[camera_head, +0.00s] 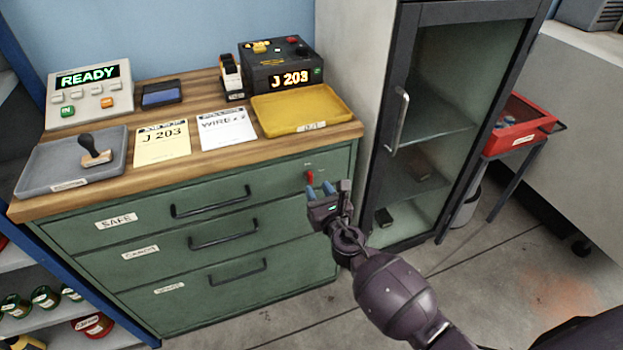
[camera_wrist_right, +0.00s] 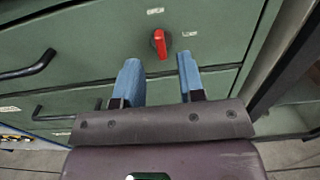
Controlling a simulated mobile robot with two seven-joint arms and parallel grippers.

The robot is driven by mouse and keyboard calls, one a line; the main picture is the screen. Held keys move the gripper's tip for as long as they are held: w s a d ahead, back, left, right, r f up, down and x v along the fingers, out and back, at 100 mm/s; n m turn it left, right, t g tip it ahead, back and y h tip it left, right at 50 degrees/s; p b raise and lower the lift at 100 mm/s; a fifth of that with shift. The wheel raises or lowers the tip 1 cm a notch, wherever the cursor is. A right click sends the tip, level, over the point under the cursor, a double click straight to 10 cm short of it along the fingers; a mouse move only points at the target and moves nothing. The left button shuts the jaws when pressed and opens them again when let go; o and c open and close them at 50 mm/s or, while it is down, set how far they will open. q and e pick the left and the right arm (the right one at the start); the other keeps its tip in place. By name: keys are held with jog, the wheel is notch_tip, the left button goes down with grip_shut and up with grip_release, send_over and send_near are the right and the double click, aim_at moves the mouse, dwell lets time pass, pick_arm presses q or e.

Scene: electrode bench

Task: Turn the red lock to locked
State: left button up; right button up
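The red lock (camera_head: 310,177) is a small red knob on the front of the top green drawer, near its right end. In the right wrist view the red lock (camera_wrist_right: 160,43) stands roughly upright, tilted a little, just beyond the fingertips. Small labels above it and to its right are too small to read. My right gripper (camera_head: 322,190) is in front of the drawer, just below the lock. Its blue fingers are apart with nothing between them, and in the wrist view the gripper (camera_wrist_right: 160,75) points at the lock without touching it. My left gripper is not in view.
The green drawer cabinet (camera_head: 80,232) has dark bar handles (camera_head: 211,201). Its wooden top holds a grey tray (camera_head: 40,165) with a stamp, paper cards, devices and a yellow tray (camera_head: 335,108). A glass-door cabinet (camera_head: 440,90) stands close on the right.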

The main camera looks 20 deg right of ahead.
aim_at(312, 179)
jog(key=shift+w+a+b, duration=0.1)
jog(key=shift+w+b, duration=0.2)
jog(key=shift+w, duration=2.2)
grip_shut()
